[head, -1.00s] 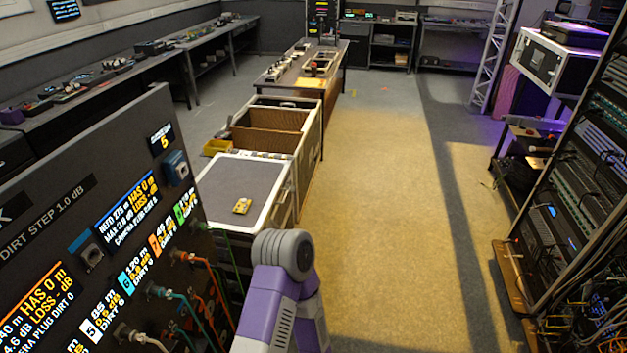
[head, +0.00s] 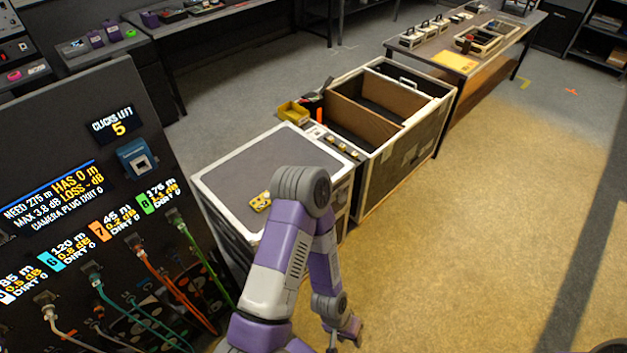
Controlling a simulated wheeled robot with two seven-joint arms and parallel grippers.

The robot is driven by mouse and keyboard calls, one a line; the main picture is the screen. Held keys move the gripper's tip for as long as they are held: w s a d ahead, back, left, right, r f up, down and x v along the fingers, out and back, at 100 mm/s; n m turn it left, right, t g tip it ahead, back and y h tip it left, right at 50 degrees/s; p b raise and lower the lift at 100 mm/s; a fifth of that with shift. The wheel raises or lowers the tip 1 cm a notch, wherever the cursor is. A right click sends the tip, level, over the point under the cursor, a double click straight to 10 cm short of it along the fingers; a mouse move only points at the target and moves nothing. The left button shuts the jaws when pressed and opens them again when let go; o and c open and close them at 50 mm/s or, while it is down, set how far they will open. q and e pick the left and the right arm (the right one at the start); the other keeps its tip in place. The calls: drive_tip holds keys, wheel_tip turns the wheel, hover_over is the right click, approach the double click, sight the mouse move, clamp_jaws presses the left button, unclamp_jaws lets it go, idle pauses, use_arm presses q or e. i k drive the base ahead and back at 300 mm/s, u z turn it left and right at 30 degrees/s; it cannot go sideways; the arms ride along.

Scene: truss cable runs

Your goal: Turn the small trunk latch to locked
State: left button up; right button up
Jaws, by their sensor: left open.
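A low trunk (head: 236,172) with a flat grey top and pale edging stands left of centre in the head view. A taller open trunk (head: 418,150) with brown dividers stands behind it. Small pale fittings (head: 335,142) line the strip between them. I cannot make out a latch or its position; my left arm covers part of the low trunk's near side. My left gripper (head: 345,341) hangs low at the bottom centre, open and empty, pointing down over the floor, apart from both trunks. My right gripper is not in view.
A dark panel (head: 70,135) with screens and coloured cables (head: 165,268) stands close on the left. A small yellow item (head: 260,202) lies on the low trunk. A yellow bin (head: 292,112) sits behind it. A table (head: 478,62) stands farther back. The floor (head: 480,250) to the right is clear.

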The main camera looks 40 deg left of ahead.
sight(341, 198)
drive_tip(key=u, duration=1.05)
drive_tip(key=i, duration=0.95)
drive_tip(key=u, duration=0.95)
